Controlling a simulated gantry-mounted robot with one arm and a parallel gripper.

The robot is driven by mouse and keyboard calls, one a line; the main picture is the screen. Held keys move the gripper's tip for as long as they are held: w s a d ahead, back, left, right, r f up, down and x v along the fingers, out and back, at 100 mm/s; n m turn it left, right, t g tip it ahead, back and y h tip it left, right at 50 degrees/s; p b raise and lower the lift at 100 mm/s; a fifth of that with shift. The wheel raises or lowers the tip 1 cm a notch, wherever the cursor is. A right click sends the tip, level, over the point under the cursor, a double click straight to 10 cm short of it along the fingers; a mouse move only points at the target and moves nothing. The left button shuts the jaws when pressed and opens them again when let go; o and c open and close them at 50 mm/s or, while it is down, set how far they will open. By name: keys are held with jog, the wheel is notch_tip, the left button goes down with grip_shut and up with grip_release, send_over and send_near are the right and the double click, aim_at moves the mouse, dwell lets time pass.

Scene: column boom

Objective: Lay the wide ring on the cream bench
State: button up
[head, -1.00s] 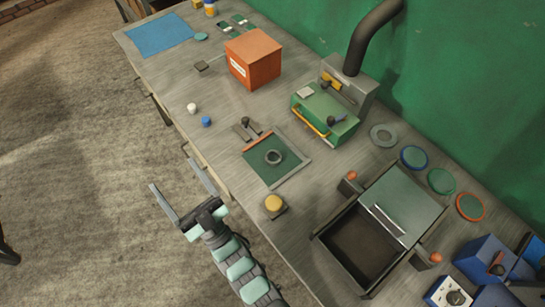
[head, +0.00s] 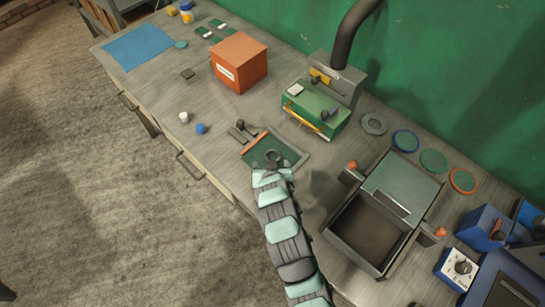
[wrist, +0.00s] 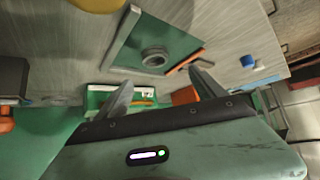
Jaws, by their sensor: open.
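A dark grey ring (head: 273,156) lies flat on a green plate (head: 293,155) with an orange bar, on the long bench (head: 150,90). The bench top looks grey-beige and wood-grained. In the wrist view the ring (wrist: 154,58) shows whole on the plate, just beyond my fingertips. A flatter grey ring (head: 374,123) lies at the back of the bench; I cannot tell for certain which is the wide ring. My gripper (wrist: 162,76) is open and empty, with its fingers spread above the plate's near side. In the head view my arm hides most of the gripper.
A green machine (head: 317,113) and an orange box (head: 239,62) stand behind the plate. An open dark bin (head: 367,228) stands to the right. Small white (head: 184,117) and blue (head: 201,128) knobs stand left.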

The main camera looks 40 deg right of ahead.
aim_at(273, 156)
jog(key=shift+s+d+f, duration=0.1)
jog(key=shift+d+f, duration=0.3)
jog(key=shift+f, duration=0.25)
jog(key=shift+p+x, duration=0.9)
jog(key=shift+x, duration=3.95)
jog(key=shift+d+r, duration=0.15)
jog(key=shift+c, duration=0.6)
grip_shut()
